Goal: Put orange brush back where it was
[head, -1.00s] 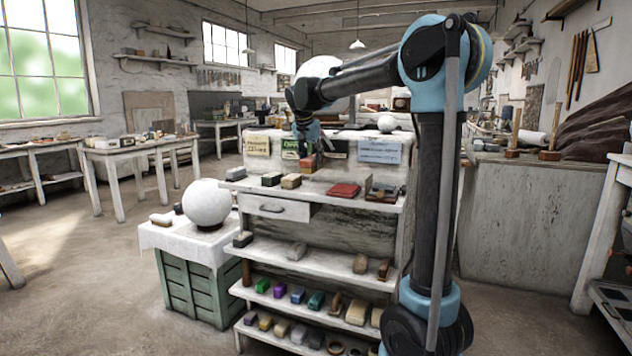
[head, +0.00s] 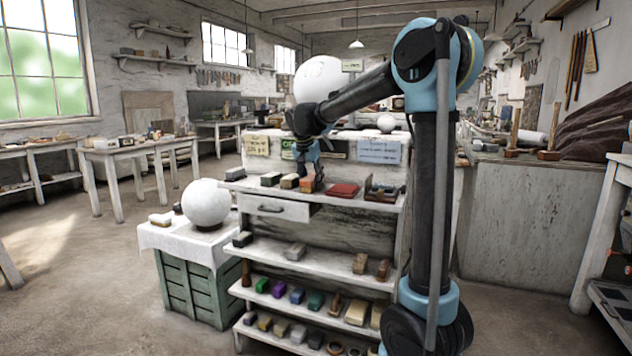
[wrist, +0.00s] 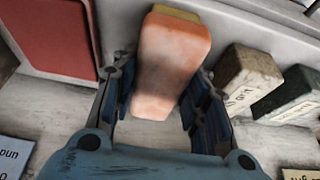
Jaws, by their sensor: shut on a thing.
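The orange brush (wrist: 172,62) is held between the fingers of my gripper (wrist: 160,112) in the wrist view. Its end toward the camera is pale orange, and a yellower part shows at its far end. In the head view the brush (head: 308,184) is low at the top shelf (head: 345,202), between a tan block (head: 289,181) and a red flat item (head: 342,190). My gripper (head: 311,172) is above it. I cannot tell whether the brush touches the shelf.
A dark green block (wrist: 288,95) lies beyond the tan block (wrist: 245,78) in the wrist view. Paper labels (head: 379,150) hang behind the shelf. A dark tray (head: 383,192) sits at its right end. A white sphere (head: 206,204) stands at the left.

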